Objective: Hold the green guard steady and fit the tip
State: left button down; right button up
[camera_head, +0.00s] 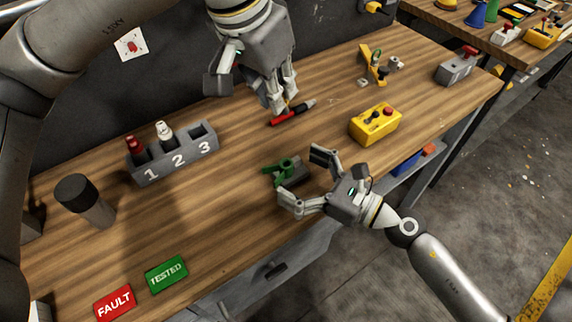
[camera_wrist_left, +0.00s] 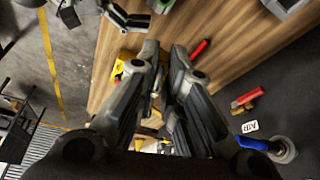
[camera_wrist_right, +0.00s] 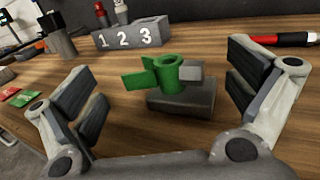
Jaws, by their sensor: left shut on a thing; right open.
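The green guard (camera_head: 284,167) is a short upright tube with side wings, seated on a small dark grey block near the table's front edge. In the right wrist view the guard (camera_wrist_right: 172,78) stands between the fingers. My right gripper (camera_head: 307,178) is open, its fingers spread on either side of the guard with visible gaps. My left gripper (camera_head: 281,102) is shut on a red-and-black pen-like tool (camera_head: 284,119), behind the guard. The tool's red end shows beside the left fingers (camera_wrist_left: 200,48). Its contact with the fingers is partly hidden, and I cannot make out a separate tip.
A grey rack (camera_head: 176,163) numbered 1, 2, 3 holds a red and a white item in slots 1 and 2; slot 3 looks empty. A yellow button box (camera_head: 375,124) stands right. Red FAULT (camera_head: 115,301) and green TESTED (camera_head: 166,274) plates lie at front left.

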aim_at(288, 169)
jog(key=shift+x, duration=1.7)
jog(key=c, duration=1.3)
pick_arm(q)
jog(key=f, duration=0.1)
jog(key=w+f+m+g+y, duration=0.1)
jog(key=f, duration=0.1)
jog(key=d+f+m+g+y, duration=0.1)
jog(key=f, duration=0.1)
jog(key=shift+w+d, duration=0.1)
jog(key=shift+w, duration=0.15)
pick_arm(e)
jog(key=shift+c, duration=0.3)
pick_arm(q)
jog(key=shift+w+d+f+m+g, duration=0.15)
jog(key=shift+f+m+g, duration=0.3)
jog(key=shift+f, duration=0.25)
jog(key=shift+y, duration=0.3)
jog(key=shift+f, duration=2.9)
